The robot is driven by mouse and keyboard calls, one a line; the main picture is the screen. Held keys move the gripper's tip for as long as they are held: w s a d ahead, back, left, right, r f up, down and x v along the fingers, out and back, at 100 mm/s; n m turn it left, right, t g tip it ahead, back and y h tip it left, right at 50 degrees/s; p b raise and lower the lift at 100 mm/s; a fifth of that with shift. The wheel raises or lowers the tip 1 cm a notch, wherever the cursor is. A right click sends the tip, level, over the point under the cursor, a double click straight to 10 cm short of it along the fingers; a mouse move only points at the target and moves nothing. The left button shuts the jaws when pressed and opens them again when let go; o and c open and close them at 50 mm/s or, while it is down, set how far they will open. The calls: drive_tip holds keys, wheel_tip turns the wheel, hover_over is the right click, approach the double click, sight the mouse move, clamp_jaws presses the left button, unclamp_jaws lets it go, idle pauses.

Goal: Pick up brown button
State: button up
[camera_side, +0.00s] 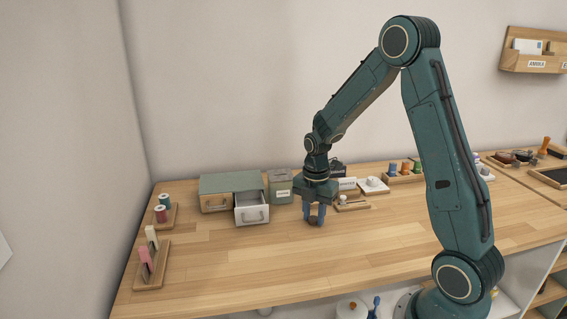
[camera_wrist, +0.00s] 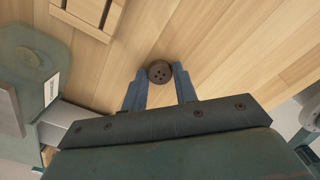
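The brown button (camera_wrist: 159,72) is round and dark, with several small holes in its face. In the wrist view it sits between the two blue fingertips of my gripper (camera_wrist: 160,76), with its face towards the camera. Each fingertip is at or very close to the button's edge; I cannot tell whether both press on it. In the side view my gripper (camera_side: 314,219) points straight down low over the wooden table, and the brown button (camera_side: 313,220) shows between its fingers. I cannot tell whether the button rests on the table or is slightly raised.
Thread spools (camera_side: 160,213) and pink and white pieces (camera_side: 147,259) stand far left. The front table (camera_side: 250,265) is clear.

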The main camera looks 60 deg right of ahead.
sight(314, 218)
drive_tip(key=c, duration=0.5)
drive_tip(key=shift+r, duration=0.15)
wheel_tip(314, 218, up, 20)
drive_tip(key=shift+f, duration=0.1)
idle(0.5)
idle(0.4)
